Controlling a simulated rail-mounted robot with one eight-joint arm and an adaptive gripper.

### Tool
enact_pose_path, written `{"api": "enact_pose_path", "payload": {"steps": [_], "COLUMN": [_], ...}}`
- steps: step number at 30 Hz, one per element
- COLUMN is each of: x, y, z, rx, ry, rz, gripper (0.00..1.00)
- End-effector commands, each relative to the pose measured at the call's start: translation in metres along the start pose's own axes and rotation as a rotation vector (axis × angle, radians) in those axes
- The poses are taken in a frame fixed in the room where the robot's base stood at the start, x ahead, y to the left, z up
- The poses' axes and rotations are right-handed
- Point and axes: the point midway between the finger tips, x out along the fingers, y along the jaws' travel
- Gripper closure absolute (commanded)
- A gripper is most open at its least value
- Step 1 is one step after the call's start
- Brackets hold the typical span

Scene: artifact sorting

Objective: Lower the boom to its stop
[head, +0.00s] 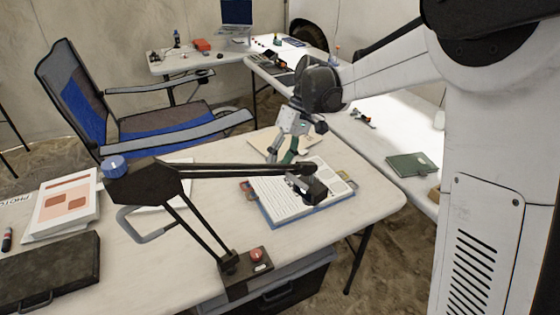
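The boom (228,169) is a black arm on a jointed stand. It reaches right from a dark elbow plate with a blue knob (113,166) and carries a black head (307,187) at its right end. The head hangs over an open book or printed board (290,212); I cannot tell if they touch. A grey loop handle (146,236) sits below the elbow. The stand's base (236,284) has a red button (256,255). My gripper (282,152) points down just behind the boom's right end. A greenish piece shows at its fingers; whether it is held is unclear.
A white book (68,203) and a black case (48,268) lie at the left of the table. A blue chair (128,120) stands behind. A side table (384,135) at the right carries a green folder (411,165). The table's right front corner is clear.

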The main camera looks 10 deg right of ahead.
Motion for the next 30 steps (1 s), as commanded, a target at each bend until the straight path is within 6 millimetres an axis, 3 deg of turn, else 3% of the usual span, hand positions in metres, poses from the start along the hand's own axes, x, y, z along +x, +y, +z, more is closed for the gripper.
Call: {"api": "enact_pose_path", "payload": {"steps": [14, 17, 30], "x": [-0.006, -0.017, -0.099], "y": [-0.002, -0.002, -0.001], "z": [0.000, 0.000, 0.000], "rx": [-0.001, 0.000, 0.001], "ry": [0.000, 0.000, 0.000], "rz": [-0.003, -0.003, -0.002], "gripper": [0.69, 0.69, 0.69]}}
